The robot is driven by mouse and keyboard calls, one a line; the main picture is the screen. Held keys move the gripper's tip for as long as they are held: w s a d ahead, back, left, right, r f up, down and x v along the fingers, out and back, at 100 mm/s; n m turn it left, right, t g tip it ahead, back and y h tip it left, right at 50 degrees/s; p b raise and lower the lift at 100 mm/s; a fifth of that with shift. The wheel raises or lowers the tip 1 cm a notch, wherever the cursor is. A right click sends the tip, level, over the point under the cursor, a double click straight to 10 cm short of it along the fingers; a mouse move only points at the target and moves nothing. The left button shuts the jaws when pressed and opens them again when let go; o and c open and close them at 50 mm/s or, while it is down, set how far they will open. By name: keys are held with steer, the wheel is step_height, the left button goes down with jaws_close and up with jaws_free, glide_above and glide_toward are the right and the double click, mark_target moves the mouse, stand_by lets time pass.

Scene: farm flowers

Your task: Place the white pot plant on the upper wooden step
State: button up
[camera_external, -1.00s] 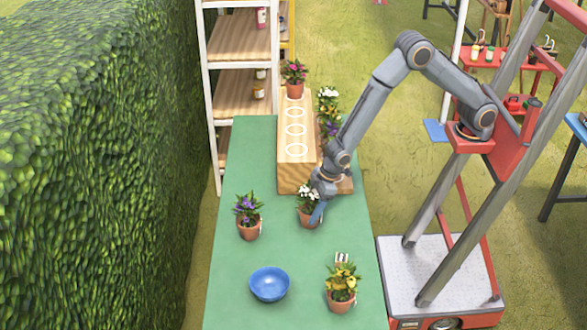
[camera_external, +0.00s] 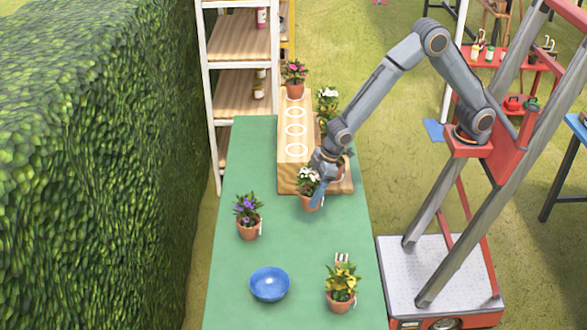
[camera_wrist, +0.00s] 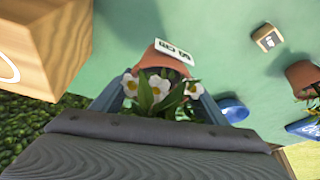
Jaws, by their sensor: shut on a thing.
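The white-flowered pot plant (camera_external: 308,180) is in a terracotta pot. In the wrist view its pot (camera_wrist: 155,60) carries a white label and its white flowers (camera_wrist: 165,88) face me. My gripper (camera_external: 316,190) is shut on this plant, with a finger on each side of it. The plant appears held above the green table, just in front of the wooden steps. The upper wooden step (camera_external: 283,165) has several white rings along its top. Its near end also shows in the wrist view (camera_wrist: 45,35), at upper left. The lower step (camera_external: 342,186) is partly hidden by my arm.
A pink-flowered pot (camera_external: 295,85) stands on the upper step's far end. Another white-flowered plant (camera_external: 328,98) is on the lower step. A purple plant (camera_external: 248,215), blue bowl (camera_external: 269,285) and yellow plant (camera_external: 341,284) stand on the green table (camera_external: 232,290).

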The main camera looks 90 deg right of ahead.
step_height(320, 180, up, 24)
steer(key=w+d+m+h+p, duration=0.15)
steer(key=d+m, duration=0.25)
steer(key=d, duration=1.4)
steer(key=w+d+m+h, duration=0.2)
steer(key=w+d+m, duration=0.15)
steer(key=d, duration=1.55)
steer(key=shift+m, duration=0.45)
steer(key=shift+s+d+f+p, duration=0.15)
steer(key=shift+f+p, duration=0.45)
steer(key=shift+f, duration=3.3)
steer(key=shift+s+d+f+p, duration=0.1)
steer(key=shift+f+p, duration=0.5)
steer(key=shift+f, duration=3.25)
steer(key=shift+f, duration=0.15)
steer(key=o, duration=1.4)
steer(key=shift+f, duration=0.1)
